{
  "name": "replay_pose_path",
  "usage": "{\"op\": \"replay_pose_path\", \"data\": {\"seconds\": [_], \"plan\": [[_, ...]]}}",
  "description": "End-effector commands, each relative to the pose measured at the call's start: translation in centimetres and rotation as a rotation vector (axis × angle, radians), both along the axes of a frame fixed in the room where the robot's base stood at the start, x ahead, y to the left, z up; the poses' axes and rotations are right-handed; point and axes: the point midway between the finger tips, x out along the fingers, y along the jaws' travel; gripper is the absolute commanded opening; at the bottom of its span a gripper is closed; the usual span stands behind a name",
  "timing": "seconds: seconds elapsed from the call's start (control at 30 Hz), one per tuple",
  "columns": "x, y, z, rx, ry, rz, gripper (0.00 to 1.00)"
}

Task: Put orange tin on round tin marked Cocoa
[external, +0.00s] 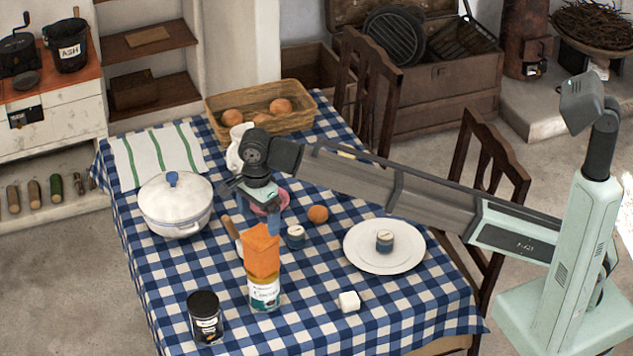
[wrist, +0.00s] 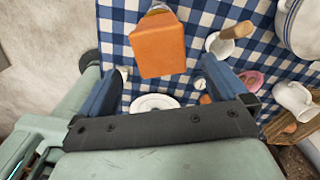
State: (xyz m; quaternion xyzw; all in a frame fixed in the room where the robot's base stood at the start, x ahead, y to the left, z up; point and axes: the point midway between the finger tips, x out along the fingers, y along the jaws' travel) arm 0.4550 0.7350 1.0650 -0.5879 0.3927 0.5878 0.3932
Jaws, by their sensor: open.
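The orange tin (external: 262,252) is a plain block-like tin. It appears to rest on top of the round tin marked Cocoa (external: 264,293), which stands on the checked table. My gripper (external: 257,213) is open just above and behind the orange tin, with a blue finger close to its top. In the wrist view the orange tin (wrist: 158,46) lies ahead of the spread fingers of my gripper (wrist: 163,68), with a gap on both sides. Only a small part of the round tin (wrist: 158,9) shows there, behind the orange tin.
A black tin (external: 205,318) and a white cube (external: 349,300) stand near the front. A white pot (external: 176,207) is left. A small tin (external: 295,237), an orange fruit (external: 317,214) and a plate (external: 362,262) are right. A bread basket (external: 241,125) stands behind.

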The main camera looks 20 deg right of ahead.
Motion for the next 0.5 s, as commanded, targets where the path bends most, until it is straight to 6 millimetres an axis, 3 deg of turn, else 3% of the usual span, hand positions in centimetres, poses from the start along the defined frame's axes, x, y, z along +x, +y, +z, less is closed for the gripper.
{"op": "replay_pose_path", "data": {"seconds": [0.2, 0.5], "plan": [[0.0, 0.1, 2.4, 0.000, 0.000, 0.000, 1.00], [0.0, 0.0, 3.0, 0.000, 0.000, 0.000, 1.00]]}}
